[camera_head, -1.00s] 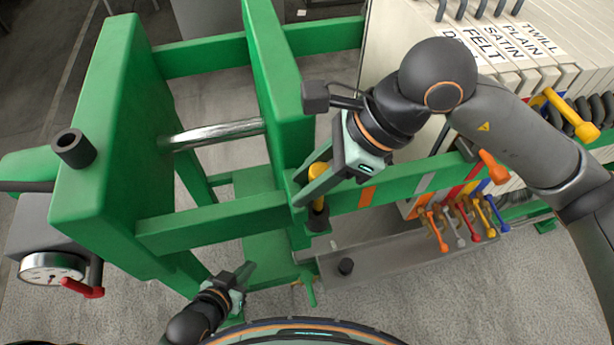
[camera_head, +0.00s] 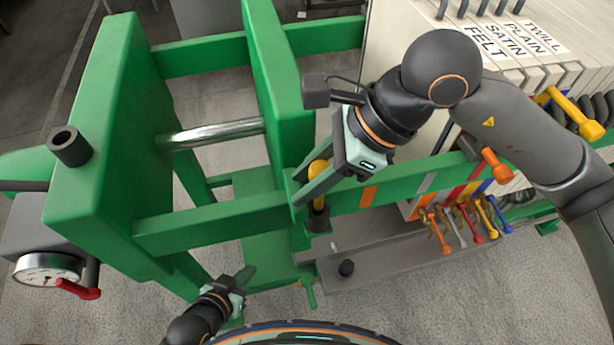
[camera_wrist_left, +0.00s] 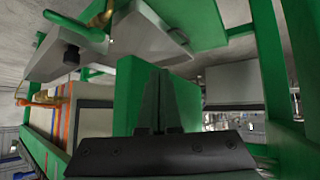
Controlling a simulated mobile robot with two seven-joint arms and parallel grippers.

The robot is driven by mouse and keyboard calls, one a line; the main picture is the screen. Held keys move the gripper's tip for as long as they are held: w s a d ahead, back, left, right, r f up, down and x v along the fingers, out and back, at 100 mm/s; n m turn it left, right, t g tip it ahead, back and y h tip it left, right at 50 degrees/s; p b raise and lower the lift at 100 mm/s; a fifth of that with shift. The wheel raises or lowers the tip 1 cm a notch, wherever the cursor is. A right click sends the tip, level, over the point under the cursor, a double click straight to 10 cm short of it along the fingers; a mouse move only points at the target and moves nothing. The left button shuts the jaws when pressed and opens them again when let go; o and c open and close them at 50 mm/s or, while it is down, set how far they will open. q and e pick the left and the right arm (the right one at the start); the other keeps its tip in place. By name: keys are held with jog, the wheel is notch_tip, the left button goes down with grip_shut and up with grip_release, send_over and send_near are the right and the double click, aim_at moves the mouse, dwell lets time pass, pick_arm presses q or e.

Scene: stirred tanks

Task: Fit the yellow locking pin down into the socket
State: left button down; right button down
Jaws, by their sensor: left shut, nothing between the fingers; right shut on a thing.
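The yellow locking pin (camera_head: 318,170) is in my right gripper (camera_head: 312,188), which is shut on it at the green post. The pin stands roughly upright, its yellow lower part showing under the fingers. A dark collar (camera_head: 319,222), which looks like the socket, is directly below on the green rail. The fingers hide part of the pin, and I cannot tell how deep its tip sits. My left gripper (camera_head: 244,280) is shut and empty, low at the front of the frame; its closed fingers also show in the left wrist view (camera_wrist_left: 160,100).
A hollow dark cylinder (camera_head: 70,147) stands on the left green post. A gauge (camera_head: 48,270) with a red handle is at lower left.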

pick_arm(q)
jog(key=shift+f+b, duration=0.65)
jog(key=shift+f, duration=0.1)
pick_arm(e)
jog(key=shift+f, duration=0.6)
jog(key=shift+c, duration=2.4)
grip_release()
jog(key=shift+f, duration=0.1)
jog(key=shift+s, duration=0.1)
jog(key=shift+d+r, duration=0.35)
jog(key=shift+r, duration=0.2)
pick_arm(q)
jog(key=shift+w+d+r, duration=0.3)
jog(key=shift+d+r, duration=0.4)
jog(key=shift+r, duration=0.2)
pick_arm(e)
jog(key=v, duration=1.1)
jog(key=shift+d+r, duration=0.15)
jog(key=shift+r, duration=0.05)
